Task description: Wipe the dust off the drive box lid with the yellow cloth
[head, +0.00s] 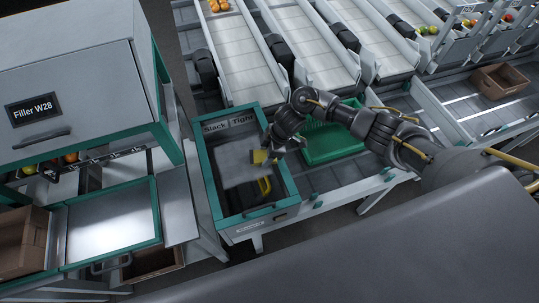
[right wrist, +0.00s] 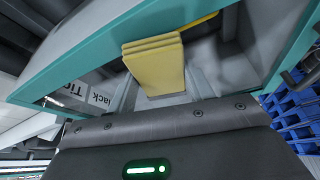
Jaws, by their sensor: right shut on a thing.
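The drive box (head: 205,165) is a teal-framed box in the middle of the head view, with a "Slack | Tight" label at its far edge. Inside its frame is a dark surface with a pale grey area (head: 232,172); I cannot tell whether this is dust or a plate. A yellow handle (head: 265,188) is at its right. My right gripper (head: 270,153) is over the box, shut on the folded yellow cloth (head: 259,157). The cloth also shows in the right wrist view (right wrist: 156,62), its layers sticking out beyond the gripper. Contact with the surface cannot be told. My left gripper is out of view.
A green crate (head: 318,153) stands right of the box, partly behind my right arm. The Filler W28 cabinet (head: 75,75) stands at the left. Conveyor lanes (head: 300,45) run behind. Cardboard boxes are at the far left (head: 22,240) and right (head: 497,80).

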